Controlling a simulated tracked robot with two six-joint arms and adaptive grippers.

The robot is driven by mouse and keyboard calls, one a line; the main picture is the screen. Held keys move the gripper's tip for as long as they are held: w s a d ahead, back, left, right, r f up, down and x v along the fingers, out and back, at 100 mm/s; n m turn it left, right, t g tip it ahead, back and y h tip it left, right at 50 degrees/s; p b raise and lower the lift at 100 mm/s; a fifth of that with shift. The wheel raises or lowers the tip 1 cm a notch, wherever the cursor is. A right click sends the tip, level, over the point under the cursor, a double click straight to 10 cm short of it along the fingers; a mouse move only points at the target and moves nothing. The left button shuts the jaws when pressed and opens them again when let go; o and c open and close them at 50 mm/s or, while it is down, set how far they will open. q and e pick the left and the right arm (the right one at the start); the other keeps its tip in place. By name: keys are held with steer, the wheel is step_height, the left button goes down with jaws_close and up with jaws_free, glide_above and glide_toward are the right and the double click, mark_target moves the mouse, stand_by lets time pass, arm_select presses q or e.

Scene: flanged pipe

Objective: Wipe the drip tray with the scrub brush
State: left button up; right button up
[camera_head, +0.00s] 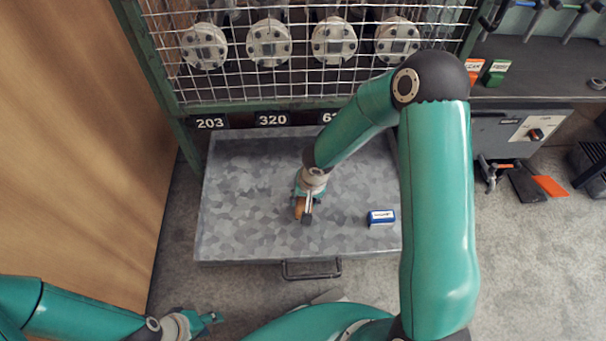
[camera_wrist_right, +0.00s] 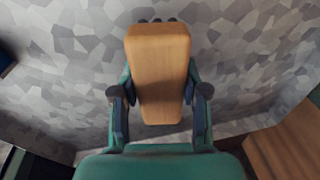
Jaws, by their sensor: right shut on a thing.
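The drip tray (camera_head: 250,215) is a wide grey mottled metal tray on the floor below the caged pipes; its surface also fills the right wrist view (camera_wrist_right: 60,60). My right gripper (camera_head: 306,200) is over the middle of the tray. It is shut on the scrub brush, whose wooden back (camera_wrist_right: 160,70) lies between the fingers in the right wrist view. In the head view a small part of the brush (camera_head: 299,207) shows below the fingers. Dark bristle tips peek out at its far end; whether they touch the tray I cannot tell. My left gripper (camera_head: 209,319) is empty, low at the left; its jaw opening is unclear.
A small blue and white box (camera_head: 381,217) sits on the tray's right part. A wire cage (camera_head: 300,85) with flanged pipes stands behind the tray. A wooden panel (camera_head: 90,130) rises at the left. A handle (camera_head: 312,270) sticks out at the tray's front.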

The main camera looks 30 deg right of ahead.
steer(key=shift+w+r+p, duration=0.15)
steer(key=shift+r+p, duration=1.15)
steer(key=shift+r, duration=0.9)
arm_select(q)
step_height(320, 180, up, 3)
steer(key=shift+w, duration=0.1)
steer(key=shift+d, duration=0.1)
